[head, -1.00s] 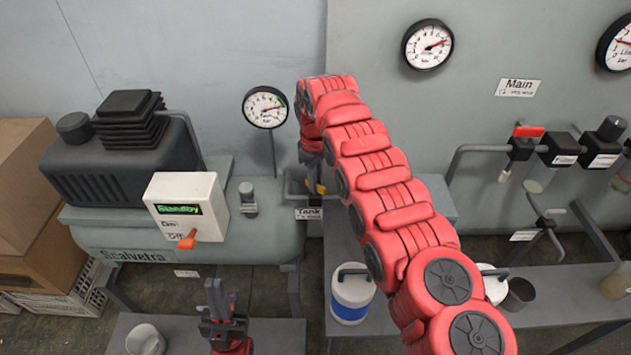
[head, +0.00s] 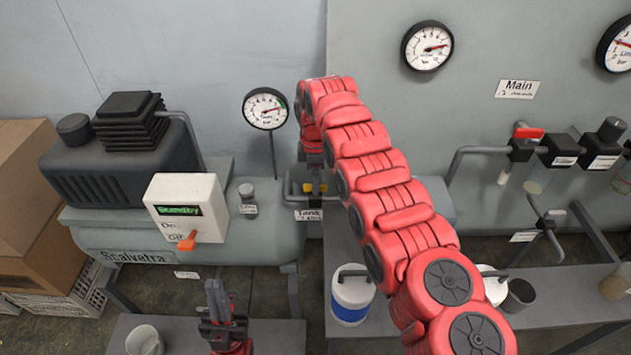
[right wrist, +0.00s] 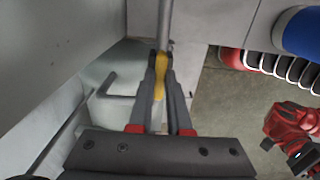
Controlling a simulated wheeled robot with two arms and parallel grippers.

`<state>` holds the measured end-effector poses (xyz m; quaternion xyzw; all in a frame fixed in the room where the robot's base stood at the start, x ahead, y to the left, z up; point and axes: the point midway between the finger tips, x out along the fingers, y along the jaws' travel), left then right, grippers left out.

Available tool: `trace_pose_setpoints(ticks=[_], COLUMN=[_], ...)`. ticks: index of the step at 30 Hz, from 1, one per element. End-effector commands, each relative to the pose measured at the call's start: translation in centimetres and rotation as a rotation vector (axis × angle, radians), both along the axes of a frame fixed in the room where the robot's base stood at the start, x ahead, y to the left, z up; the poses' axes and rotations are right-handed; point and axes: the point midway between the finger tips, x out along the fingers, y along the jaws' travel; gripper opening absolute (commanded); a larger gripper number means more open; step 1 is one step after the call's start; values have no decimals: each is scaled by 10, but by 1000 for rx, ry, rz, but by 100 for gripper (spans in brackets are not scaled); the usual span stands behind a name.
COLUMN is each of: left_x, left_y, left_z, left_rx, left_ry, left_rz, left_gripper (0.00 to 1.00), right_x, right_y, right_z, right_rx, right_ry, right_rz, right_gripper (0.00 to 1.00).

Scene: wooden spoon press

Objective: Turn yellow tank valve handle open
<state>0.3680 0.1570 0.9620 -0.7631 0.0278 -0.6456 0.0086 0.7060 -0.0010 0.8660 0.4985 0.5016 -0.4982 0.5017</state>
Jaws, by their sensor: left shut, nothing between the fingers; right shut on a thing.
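The yellow tank valve handle (head: 308,187) sits above the "Tank" label (head: 308,215) at the right end of the tank. In the head view, yellow shows on both sides of my right gripper (head: 315,188), whose fingers point down over it. In the right wrist view the right gripper (right wrist: 160,95) is shut on the yellow handle (right wrist: 159,75), with one finger on each side. The gripper hides part of the handle and the valve body. My left gripper (head: 217,298) is shut and empty, pointing up, low in the head view and away from the valve.
The tank gauge (head: 265,108) stands behind the valve. A white switch box (head: 187,208) reading "Standby", with an orange lever (head: 187,241), is to its left. A white and blue canister (head: 352,296) stands below right. My right arm covers the middle of the view.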

Motion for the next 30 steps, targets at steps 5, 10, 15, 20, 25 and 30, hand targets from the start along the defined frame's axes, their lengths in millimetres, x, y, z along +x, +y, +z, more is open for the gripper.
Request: trace_pose_setpoints(ticks=[5, 10, 15, 20, 25, 30], left_x=[0, 0, 0, 0, 0, 0], left_y=[0, 0, 0, 0, 0, 0], left_z=[0, 0, 0, 0, 0, 0], left_rx=[0, 0, 0, 0, 0, 0], left_ry=[0, 0, 0, 0, 0, 0], left_rz=[0, 0, 0, 0, 0, 0], left_gripper=[0, 0, 0, 0, 0, 0], right_x=[0, 0, 0, 0, 0, 0], right_y=[0, 0, 0, 0, 0, 0], right_z=[0, 0, 0, 0, 0, 3], right_rx=[0, 0, 0, 0, 0, 0], right_ry=[0, 0, 0, 0, 0, -1], right_rz=[11, 11, 10, 9, 9, 9], right_gripper=[0, 0, 27, 46, 46, 46])
